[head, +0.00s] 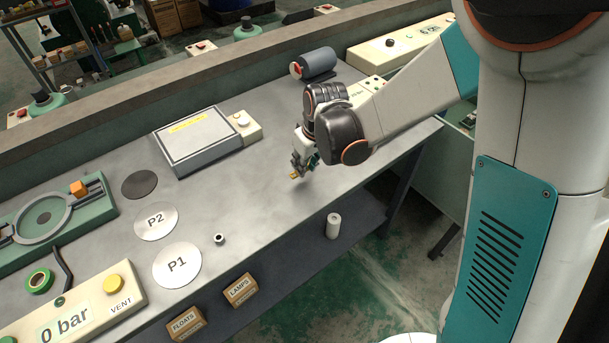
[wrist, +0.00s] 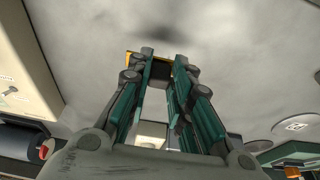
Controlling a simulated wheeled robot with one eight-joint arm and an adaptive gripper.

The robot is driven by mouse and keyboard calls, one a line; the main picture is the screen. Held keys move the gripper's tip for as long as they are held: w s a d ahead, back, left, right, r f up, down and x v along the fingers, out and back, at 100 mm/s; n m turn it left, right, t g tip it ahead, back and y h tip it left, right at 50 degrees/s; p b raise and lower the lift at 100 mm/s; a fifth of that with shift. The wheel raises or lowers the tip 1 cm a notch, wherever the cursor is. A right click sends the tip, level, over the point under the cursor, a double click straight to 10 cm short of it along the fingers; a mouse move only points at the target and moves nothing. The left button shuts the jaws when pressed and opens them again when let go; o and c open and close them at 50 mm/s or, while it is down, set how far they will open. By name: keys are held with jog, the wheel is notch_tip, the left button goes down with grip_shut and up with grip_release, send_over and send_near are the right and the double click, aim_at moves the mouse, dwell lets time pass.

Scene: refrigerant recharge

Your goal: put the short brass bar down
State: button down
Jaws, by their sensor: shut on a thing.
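The short brass bar (head: 293,176) is a small golden piece at the tips of my gripper (head: 298,170) in the head view. My gripper points down over the grey bench top and is shut on the bar. In the wrist view, yellowish ends of the bar (wrist: 130,58) show at the outer sides of the fingertips (wrist: 164,62). A soft dark shadow lies on the bench beyond the tips. The bar looks a little above the surface, but the exact gap is hard to tell.
The bench top (head: 240,195) is clear around the gripper. The P1 disc (head: 177,266), P2 disc (head: 156,221) and a dark disc (head: 139,184) lie left. A grey flat box (head: 205,139) stands behind left, a dark cylinder (head: 318,62) at the back. A small ring (head: 219,239) sits near the front edge.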

jog(key=shift+f+b, duration=0.7)
jog(key=shift+f, duration=1.6)
jog(key=shift+f, duration=0.2)
jog(key=c, duration=1.4)
grip_release()
jog(key=shift+c, duration=0.2)
jog(key=shift+r, duration=0.1)
jog(key=p+v, duration=0.3)
jog(key=v, duration=0.9)
jog(key=shift+p, duration=0.4)
jog(key=shift+r, duration=0.2)
